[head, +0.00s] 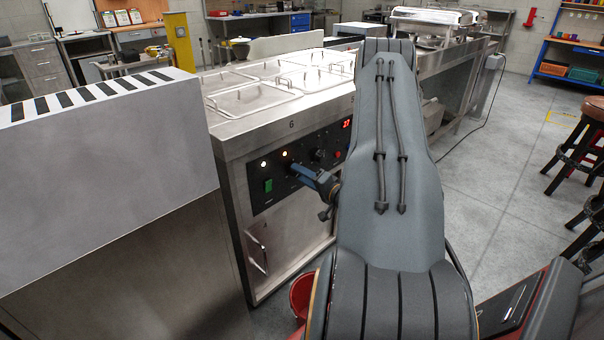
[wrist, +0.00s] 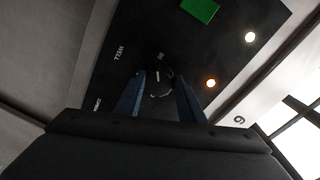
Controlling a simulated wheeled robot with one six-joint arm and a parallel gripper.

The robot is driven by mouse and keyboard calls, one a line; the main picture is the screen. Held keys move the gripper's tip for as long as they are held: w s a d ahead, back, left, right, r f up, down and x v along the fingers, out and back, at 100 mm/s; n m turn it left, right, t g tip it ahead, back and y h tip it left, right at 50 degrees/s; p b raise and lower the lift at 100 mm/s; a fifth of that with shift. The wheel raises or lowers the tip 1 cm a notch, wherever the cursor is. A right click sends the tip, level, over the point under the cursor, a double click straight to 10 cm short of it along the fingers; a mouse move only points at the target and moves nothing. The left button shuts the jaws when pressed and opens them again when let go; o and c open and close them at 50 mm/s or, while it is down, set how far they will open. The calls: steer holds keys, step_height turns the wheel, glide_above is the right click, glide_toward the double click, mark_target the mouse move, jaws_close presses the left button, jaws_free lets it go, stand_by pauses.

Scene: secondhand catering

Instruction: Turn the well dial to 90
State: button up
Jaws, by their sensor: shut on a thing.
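The well dial (wrist: 160,88) is a small black knob on a black control panel (wrist: 215,45), seen in the wrist view between my two blue fingers. A pale pointer line on it lies towards a mark that looks like 90. The word WELL (wrist: 118,52) is printed to its left. My gripper (head: 297,169) is shut on the dial, one finger on each side. In the head view, my fingers hide the dial on the front panel of the steel counter (head: 240,138).
A green switch (head: 268,186) and two lit lamps sit beside the dial. A second knob (head: 318,155) and a red display (head: 347,123) are to the right. A grey box with a striped top (head: 110,145) stands at left. A red bucket (head: 300,296) is below.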

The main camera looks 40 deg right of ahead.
steer(key=shift+m, duration=0.6)
steer(key=o, duration=1)
steer(key=shift+o, duration=0.2)
steer(key=s, duration=0.7)
steer(key=shift+s+d+r, duration=0.2)
steer(key=shift+s+r, duration=0.05)
steer(key=shift+s, duration=0.15)
steer(key=shift+s, duration=0.1)
